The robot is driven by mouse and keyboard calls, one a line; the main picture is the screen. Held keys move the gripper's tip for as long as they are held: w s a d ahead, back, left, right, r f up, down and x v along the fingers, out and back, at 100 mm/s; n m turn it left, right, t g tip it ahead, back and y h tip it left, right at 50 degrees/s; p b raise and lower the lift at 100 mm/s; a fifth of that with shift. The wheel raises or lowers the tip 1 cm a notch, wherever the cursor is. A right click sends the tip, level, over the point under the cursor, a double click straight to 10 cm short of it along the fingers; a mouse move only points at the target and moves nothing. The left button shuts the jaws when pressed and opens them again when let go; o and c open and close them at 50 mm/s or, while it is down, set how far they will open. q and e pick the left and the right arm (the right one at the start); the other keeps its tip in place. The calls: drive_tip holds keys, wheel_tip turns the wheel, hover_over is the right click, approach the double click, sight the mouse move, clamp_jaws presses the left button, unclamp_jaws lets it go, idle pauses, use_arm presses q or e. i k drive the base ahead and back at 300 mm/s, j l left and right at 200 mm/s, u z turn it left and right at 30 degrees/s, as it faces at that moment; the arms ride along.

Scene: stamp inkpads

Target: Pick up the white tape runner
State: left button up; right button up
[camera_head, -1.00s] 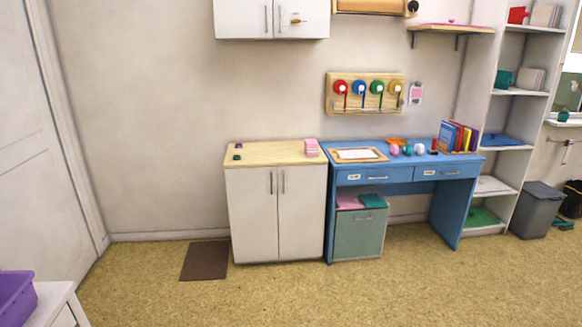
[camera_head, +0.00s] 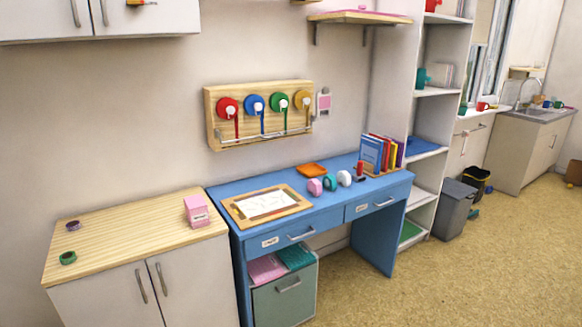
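A small white rounded object (camera_head: 344,178), which looks like the white tape runner, sits on the blue desk (camera_head: 228,191). It is at the right end of a short row, beside a teal rounded one (camera_head: 330,183) and a pink one (camera_head: 315,187). It is too small to make out its details. Neither of my grippers is in view.
A framed sheet (camera_head: 266,203) lies on the desk's left part, and an orange tray (camera_head: 312,169) lies behind the row. A red upright item (camera_head: 361,170) and books (camera_head: 372,153) stand at the right. A wooden-topped cabinet (camera_head: 130,235) adjoins the desk.

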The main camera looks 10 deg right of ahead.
sight(343, 178)
drive_tip(key=i+z, duration=0.45)
drive_tip(key=i, duration=0.9)
